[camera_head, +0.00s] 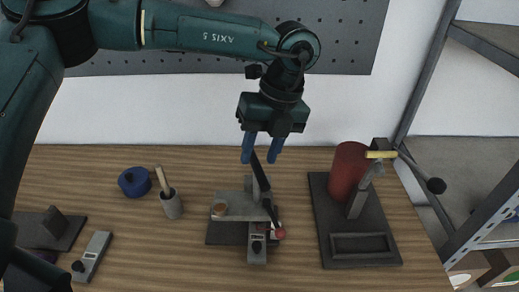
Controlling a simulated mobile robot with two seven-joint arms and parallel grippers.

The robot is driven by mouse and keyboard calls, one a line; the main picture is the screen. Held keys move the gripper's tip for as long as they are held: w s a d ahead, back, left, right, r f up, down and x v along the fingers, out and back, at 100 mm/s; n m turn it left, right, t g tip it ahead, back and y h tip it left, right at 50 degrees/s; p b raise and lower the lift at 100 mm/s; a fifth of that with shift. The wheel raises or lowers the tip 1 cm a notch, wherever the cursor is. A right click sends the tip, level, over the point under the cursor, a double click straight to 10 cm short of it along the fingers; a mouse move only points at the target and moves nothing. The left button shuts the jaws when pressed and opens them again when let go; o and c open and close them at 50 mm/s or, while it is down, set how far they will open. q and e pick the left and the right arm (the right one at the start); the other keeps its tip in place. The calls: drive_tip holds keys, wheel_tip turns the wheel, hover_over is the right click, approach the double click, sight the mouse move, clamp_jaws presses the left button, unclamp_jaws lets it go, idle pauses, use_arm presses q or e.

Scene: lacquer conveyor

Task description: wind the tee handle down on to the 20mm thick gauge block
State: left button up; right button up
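My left gripper (261,155) hangs in the middle with its two blue fingers apart and nothing gripped between them. The upper end of a black lever (261,172) shows just below and between the fingertips; I cannot tell whether they touch. The lever rises from a grey metal fixture (233,199) with a red knob (280,233). A yellow crossbar like a tee handle (381,154) tops a grey post at the right, well away from the gripper. I cannot tell for sure which piece is the 20mm gauge block; a grey block with a black knob (257,254) lies at the fixture's front.
A red cylinder (349,170) stands on a dark base (375,256) at the right. A blue round pot (134,181), a grey cup (171,204) with a wooden handle, and another grey block (95,250) are left. A metal shelf frame (440,80) borders the right side.

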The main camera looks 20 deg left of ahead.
use_arm(q)
drive_tip(key=shift+s+a+f, duration=0.1)
drive_tip(key=shift+a+f, duration=0.05)
drive_tip(key=shift+f, duration=0.45)
clamp_jaws()
